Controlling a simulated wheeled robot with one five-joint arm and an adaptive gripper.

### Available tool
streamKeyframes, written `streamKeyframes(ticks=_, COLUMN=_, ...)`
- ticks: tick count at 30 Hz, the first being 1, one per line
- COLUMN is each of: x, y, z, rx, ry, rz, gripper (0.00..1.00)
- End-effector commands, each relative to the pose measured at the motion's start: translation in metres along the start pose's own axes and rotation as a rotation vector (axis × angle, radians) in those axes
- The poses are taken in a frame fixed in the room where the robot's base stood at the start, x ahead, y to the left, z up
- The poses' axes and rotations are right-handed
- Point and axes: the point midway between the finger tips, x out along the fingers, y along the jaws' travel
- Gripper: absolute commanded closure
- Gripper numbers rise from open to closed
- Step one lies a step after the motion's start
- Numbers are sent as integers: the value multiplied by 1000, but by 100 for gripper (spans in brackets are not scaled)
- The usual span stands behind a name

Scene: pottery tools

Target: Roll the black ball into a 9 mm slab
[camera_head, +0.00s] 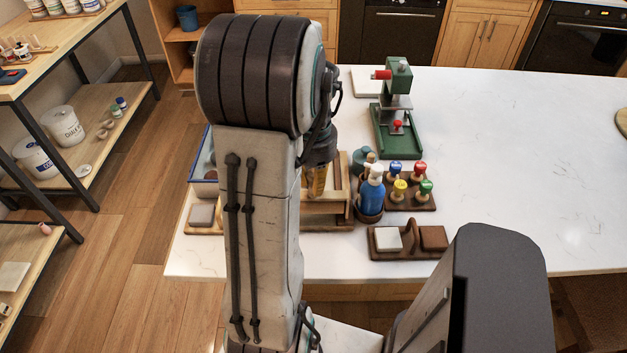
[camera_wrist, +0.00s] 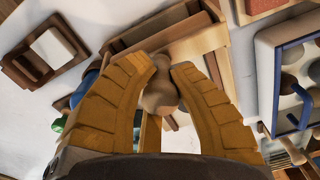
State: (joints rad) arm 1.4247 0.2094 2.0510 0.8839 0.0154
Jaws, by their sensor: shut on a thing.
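My gripper (camera_wrist: 163,72) has its yellow fingers closed around a rounded, tan-brown wooden knob-like piece (camera_wrist: 159,98). In the head view my gripper (camera_head: 317,190) is mostly behind my arm, above a wooden frame (camera_head: 335,213). The wooden frame also shows beneath the fingers in the wrist view (camera_wrist: 150,38). A blue-rimmed tray (camera_wrist: 264,75) at the right of the wrist view holds several round lumps, one of them dark (camera_wrist: 289,84). I cannot tell whether that one is the black ball. The tray is partly hidden by my arm in the head view (camera_head: 205,180).
A green press (camera_head: 396,135) stands behind the frame. Coloured stamps (camera_head: 410,185) and a blue bottle (camera_head: 371,190) stand right of it. A wooden holder (camera_head: 409,252) with a white and a brown block sits in front. The white table's right side (camera_head: 520,170) is clear.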

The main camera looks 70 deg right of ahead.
Motion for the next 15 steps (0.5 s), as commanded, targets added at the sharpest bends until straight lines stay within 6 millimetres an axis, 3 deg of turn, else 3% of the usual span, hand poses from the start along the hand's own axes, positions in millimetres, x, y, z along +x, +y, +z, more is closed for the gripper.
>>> streamKeyframes(ticks=11, x=5, y=0, z=0, rx=0, ry=1, rz=0, gripper=100)
streamKeyframes(ticks=12, x=5, y=0, z=0, rx=0, ry=1, rz=0, gripper=80)
streamKeyframes(ticks=15, x=4, y=0, z=0, rx=0, ry=1, rz=0, gripper=72)
